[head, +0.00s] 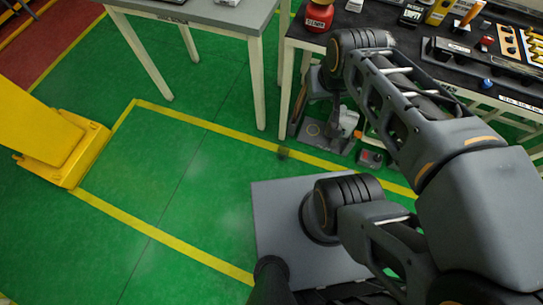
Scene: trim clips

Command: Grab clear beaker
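I cannot make out a clear beaker in the head view. My arm fills the right side, and its dark elbow joint covers part of the black-topped workbench (421,75). My gripper's fingertips cannot be made out, so I see no grip on anything. The bench's right end runs out of the picture, and only the front of the grey table (215,14) at the top shows.
The bench holds a red jar (319,15), a yellow box (440,12), a black tray (462,52) and small tools. Objects under the bench include a small dark box (371,157). A yellow post base (62,150) stands left. Green floor (150,190) lies open between.

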